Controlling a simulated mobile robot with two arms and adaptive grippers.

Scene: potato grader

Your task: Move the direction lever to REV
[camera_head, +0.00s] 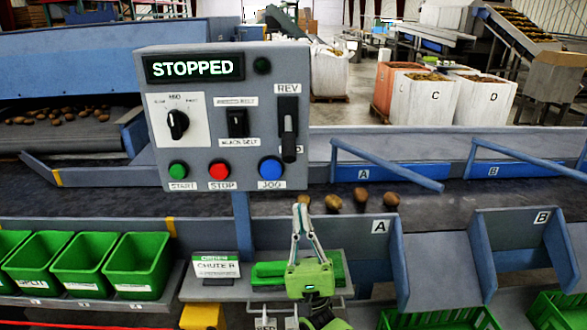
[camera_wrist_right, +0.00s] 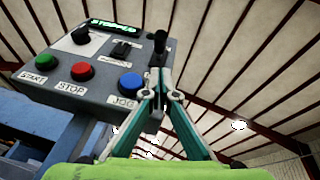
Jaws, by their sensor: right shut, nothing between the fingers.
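The grey control panel (camera_head: 222,165) shows STOPPED on its green-lettered display (camera_head: 195,68). The direction lever (camera_head: 289,148) is a black handle on a dark plate at the panel's right side. Its handle points down, away from the REV label (camera_head: 288,89) at the top; the lower label is mostly hidden behind it. My right gripper (camera_head: 301,208) is below the lever and the panel's lower edge, fingers pointing up, shut and empty. In the right wrist view the closed fingertips (camera_wrist_right: 160,78) appear just under the lever (camera_wrist_right: 158,47). My left gripper is not in view.
Green START (camera_head: 178,170), red STOP (camera_head: 219,171) and blue JOG (camera_head: 271,168) buttons line the panel's bottom; JOG is close to the lever. A black switch (camera_head: 238,123) and a rotary knob (camera_head: 177,124) sit left of it. Several potatoes lie on the belt behind.

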